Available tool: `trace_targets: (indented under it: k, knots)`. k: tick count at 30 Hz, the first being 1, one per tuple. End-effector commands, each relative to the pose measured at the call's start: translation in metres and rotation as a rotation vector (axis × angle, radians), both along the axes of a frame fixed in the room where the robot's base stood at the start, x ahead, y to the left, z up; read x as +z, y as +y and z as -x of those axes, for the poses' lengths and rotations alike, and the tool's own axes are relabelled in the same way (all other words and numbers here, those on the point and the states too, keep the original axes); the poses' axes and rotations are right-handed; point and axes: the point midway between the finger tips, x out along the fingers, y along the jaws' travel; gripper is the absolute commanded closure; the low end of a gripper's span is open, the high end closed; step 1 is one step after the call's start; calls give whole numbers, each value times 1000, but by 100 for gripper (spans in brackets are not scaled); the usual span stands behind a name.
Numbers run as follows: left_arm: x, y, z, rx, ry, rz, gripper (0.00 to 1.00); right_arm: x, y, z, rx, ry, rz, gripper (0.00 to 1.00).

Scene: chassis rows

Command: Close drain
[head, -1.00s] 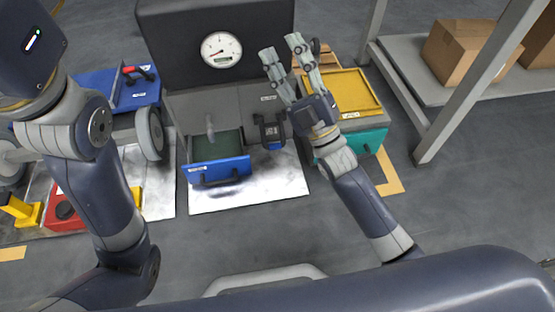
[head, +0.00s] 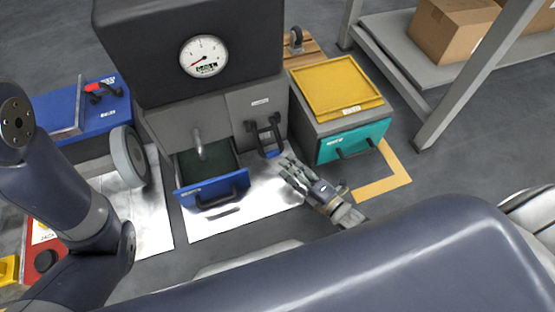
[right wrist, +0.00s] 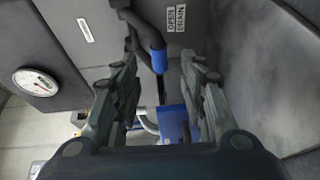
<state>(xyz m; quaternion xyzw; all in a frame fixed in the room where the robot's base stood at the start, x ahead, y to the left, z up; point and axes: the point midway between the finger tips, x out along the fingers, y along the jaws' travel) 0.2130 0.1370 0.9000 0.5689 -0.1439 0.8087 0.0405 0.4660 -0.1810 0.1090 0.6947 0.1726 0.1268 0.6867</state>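A dark grey machine (head: 165,45) stands in the middle of the head view, with a round gauge (head: 203,56) on top. On its lower right front is a black lever with a blue grip (head: 270,153), hanging down. In the right wrist view, the blue grip (right wrist: 157,60) lies beyond my fingers, near a label (right wrist: 176,18) reading "OPEN DRAIN". My right gripper (head: 287,168) is open and empty, its spread fingers (right wrist: 165,88) apart from the grip. My left arm shows at the left, but its gripper is out of view.
A blue-fronted drawer (head: 213,188) is pulled out under a grey spout (head: 198,145). A teal-fronted cabinet with a yellow tray (head: 335,85) stands to the right. A rack with cardboard boxes (head: 455,35) is beyond. Floor around the orange marking (head: 385,187) is clear.

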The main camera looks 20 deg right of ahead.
Motion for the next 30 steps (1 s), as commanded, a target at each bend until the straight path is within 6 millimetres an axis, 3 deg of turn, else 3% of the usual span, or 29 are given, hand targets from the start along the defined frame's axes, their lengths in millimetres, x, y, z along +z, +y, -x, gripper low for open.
trace_targets:
  k: [3,9,20,26,30]
  knots:
    - [-12,0,5,1,-14,0,60,-5,10,-21,1,-3,-1,61]
    - [-22,0,6,1,-15,-1,60,-5,20,-43,1,-2,0,61]
    - [-22,0,6,1,-16,0,60,-3,22,-48,0,0,-1,61]
    - [-23,0,6,0,-16,-1,60,-3,22,-48,0,0,-1,100]
    - [-22,0,6,0,-16,-1,60,-3,22,-48,0,0,0,100]
